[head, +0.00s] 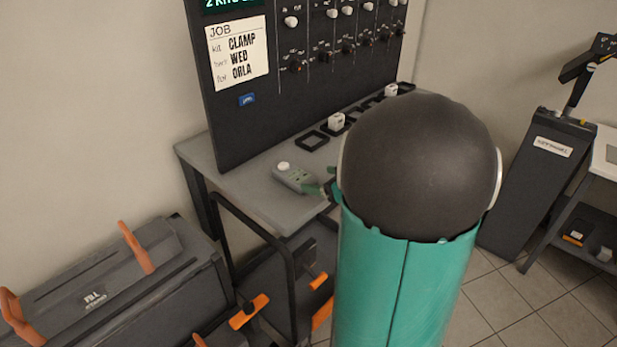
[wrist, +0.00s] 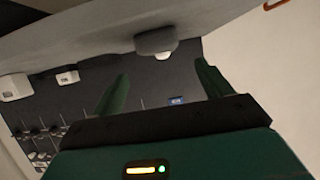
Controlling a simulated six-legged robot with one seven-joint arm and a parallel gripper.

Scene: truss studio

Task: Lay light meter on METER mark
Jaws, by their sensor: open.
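The light meter (head: 296,179), a grey-green handheld box with a white dome, lies near the front left of the grey bench (head: 232,178). In the wrist view the light meter (wrist: 157,41) shows beyond my fingertips, in line with the gap between them. My gripper (head: 323,188) has green fingers just right of the meter, largely hidden by my arm. In the wrist view my gripper (wrist: 161,84) is open with nothing between the fingers. Black square outlines (head: 312,141) mark the bench along the panel. No METER lettering is readable, and my arm hides part of that row.
A dark control panel (head: 300,75) rises behind the bench. White blocks (head: 336,121) stand among the outlines. A dark case (head: 110,275) with orange handles is at left. A dark stand (head: 535,180) and shelf are at right. Tiled floor (head: 500,305) is clear between.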

